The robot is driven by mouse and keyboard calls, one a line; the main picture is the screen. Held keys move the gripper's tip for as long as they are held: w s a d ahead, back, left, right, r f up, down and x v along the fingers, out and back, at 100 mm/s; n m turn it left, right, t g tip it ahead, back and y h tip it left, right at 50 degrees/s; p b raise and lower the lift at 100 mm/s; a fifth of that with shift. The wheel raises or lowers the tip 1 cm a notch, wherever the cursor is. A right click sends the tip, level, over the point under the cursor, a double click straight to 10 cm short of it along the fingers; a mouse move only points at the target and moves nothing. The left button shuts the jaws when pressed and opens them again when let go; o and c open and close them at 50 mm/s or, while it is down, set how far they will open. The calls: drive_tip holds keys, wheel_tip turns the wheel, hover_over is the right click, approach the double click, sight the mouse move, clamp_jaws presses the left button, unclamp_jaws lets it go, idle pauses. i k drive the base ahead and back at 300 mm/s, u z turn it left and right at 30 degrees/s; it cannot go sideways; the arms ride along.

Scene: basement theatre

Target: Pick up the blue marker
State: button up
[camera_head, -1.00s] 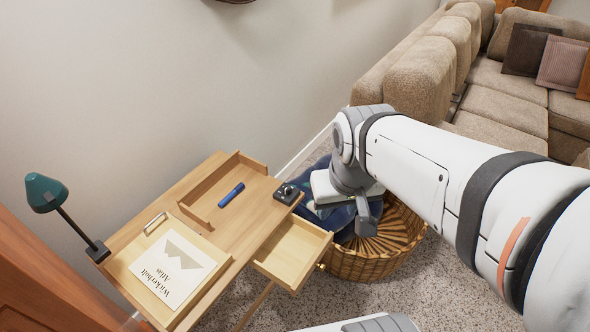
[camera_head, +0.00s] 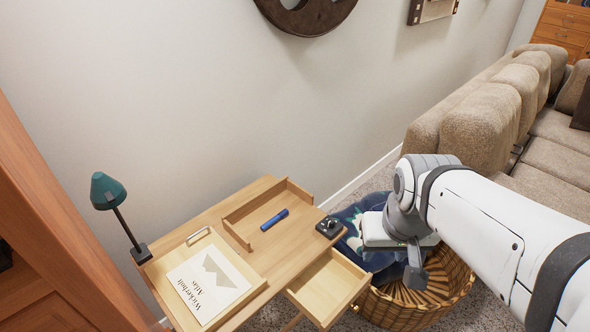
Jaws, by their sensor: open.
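The blue marker (camera_head: 274,220) lies on the small wooden desk (camera_head: 208,219), inside a low three-sided wooden rail (camera_head: 237,234) toward the back. It lies flat and slanted, its right end higher in the picture, with nothing on it. My white and grey arm comes in from the right edge. Its bent joint hangs over the basket, right of the desk and well apart from the marker. I cannot make out the gripper's fingers; they are hidden or out of view.
A black joystick-like device (camera_head: 328,227) stands right of the marker. A drawer (camera_head: 327,287) is pulled open below. The atlas (camera_head: 208,281) and a green lamp (camera_head: 107,190) are at left. A wicker basket (camera_head: 457,292) and a sofa (camera_head: 483,118) are at right.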

sight(283, 213)
drive_tip(key=u, duration=2)
drive_tip(key=k, duration=0.9)
drive_tip(key=z, duration=1.2)
drive_tip(key=i, duration=1)
drive_tip(key=z, duration=0.05)
